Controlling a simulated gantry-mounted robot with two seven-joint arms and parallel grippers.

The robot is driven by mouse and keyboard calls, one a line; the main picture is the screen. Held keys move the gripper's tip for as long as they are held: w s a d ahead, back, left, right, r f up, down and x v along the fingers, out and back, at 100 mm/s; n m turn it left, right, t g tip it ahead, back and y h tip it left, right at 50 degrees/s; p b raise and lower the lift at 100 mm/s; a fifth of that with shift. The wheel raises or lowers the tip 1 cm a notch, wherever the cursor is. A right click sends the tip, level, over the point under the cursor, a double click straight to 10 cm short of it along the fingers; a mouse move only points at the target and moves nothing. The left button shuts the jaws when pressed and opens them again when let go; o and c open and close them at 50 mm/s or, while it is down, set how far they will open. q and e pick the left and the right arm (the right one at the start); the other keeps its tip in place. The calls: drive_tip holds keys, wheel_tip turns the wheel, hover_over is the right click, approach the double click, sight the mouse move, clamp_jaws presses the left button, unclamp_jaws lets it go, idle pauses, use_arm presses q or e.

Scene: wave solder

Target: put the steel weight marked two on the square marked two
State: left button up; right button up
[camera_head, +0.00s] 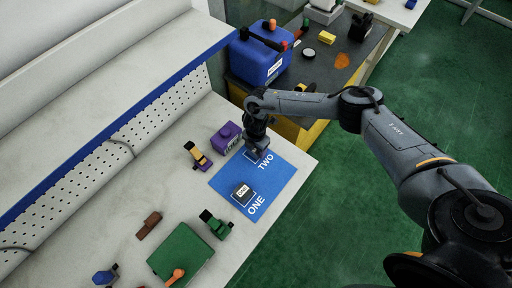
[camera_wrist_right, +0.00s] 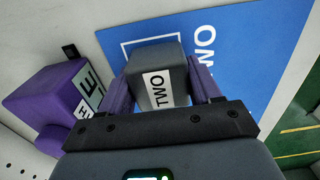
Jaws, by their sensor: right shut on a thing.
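The steel weight marked TWO (camera_wrist_right: 158,75) is a grey block with a white label, held between the purple fingers of my right gripper (camera_wrist_right: 160,88) in the wrist view. In the head view my right gripper (camera_head: 257,146) points down at the far end of the blue mat (camera_head: 270,184). The white outline of the square marked TWO (camera_wrist_right: 125,47) shows partly beside and beyond the weight, which hides the rest. I cannot tell whether the weight touches the mat. My left gripper is not in view.
Another dark weight (camera_head: 241,189) sits on the square marked ONE. A purple block (camera_head: 226,138) stands just left of my right gripper. A yellow and purple item (camera_head: 197,155), a green clamp-like item (camera_head: 213,224) and a green board (camera_head: 181,254) lie on the bench.

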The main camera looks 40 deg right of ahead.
drive_tip(key=shift+f+b, duration=0.35)
drive_tip(key=shift+f, duration=0.1)
idle(0.6)
drive_tip(key=o, duration=1.4)
drive_tip(key=shift+c, duration=0.2)
wheel_tip(320, 180, up, 11)
drive_tip(key=shift+f+p, duration=0.1)
drive_tip(key=shift+p, duration=0.45)
